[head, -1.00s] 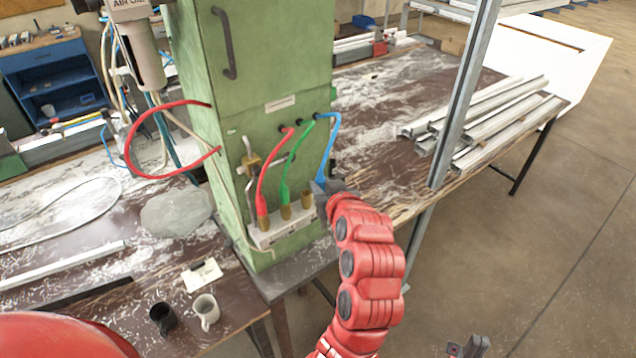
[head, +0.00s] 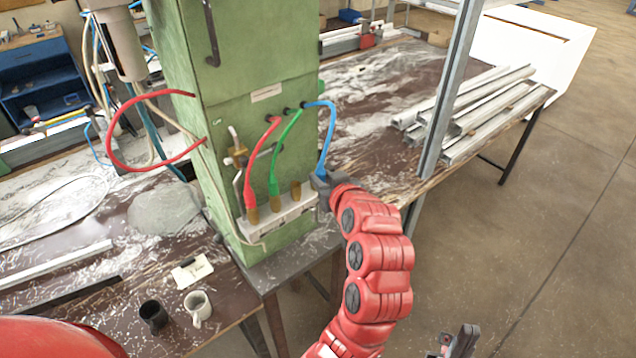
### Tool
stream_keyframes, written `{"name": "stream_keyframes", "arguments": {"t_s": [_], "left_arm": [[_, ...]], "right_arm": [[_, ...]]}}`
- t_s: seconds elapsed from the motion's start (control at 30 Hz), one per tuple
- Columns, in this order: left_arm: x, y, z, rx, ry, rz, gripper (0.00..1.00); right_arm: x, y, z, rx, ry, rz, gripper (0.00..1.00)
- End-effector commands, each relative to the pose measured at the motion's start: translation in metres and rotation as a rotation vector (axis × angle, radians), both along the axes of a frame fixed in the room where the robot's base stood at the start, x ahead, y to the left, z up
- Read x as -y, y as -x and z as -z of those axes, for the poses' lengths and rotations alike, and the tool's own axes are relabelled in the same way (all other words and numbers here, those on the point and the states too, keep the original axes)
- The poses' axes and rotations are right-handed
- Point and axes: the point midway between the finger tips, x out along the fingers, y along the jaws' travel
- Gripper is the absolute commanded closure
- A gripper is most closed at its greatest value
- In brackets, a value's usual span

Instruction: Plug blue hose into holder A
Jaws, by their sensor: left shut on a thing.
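The blue hose (head: 329,130) arches from a port on the green cabinet's front and hangs down to my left gripper (head: 320,183). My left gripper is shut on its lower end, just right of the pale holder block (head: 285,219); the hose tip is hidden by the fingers. The block carries brass sockets in a row. The red hose (head: 257,165) reaches the left socket and the green hose (head: 281,155) the middle one. The right brass socket (head: 296,190) has no hose in it. I cannot read which holder is A. My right gripper (head: 458,343) is open at the bottom edge.
The green cabinet (head: 255,125) stands on the bench corner. A brass valve (head: 236,157) sits left of the hoses. A grey upright post (head: 445,100) and metal profiles (head: 475,110) are to the right. A black cup (head: 153,315) and white mug (head: 198,307) stand front left.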

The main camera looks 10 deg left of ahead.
Motion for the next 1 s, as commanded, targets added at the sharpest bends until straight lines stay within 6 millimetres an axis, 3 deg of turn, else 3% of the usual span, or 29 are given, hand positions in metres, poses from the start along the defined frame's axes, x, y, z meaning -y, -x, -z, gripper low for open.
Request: {"name": "stream_keyframes", "arguments": {"t_s": [1.0], "left_arm": [[0.041,-0.053,0.005,0.001,0.001,0.0,1.0]], "right_arm": [[0.0,0.0,0.062,0.0,0.0,0.0,1.0]]}}
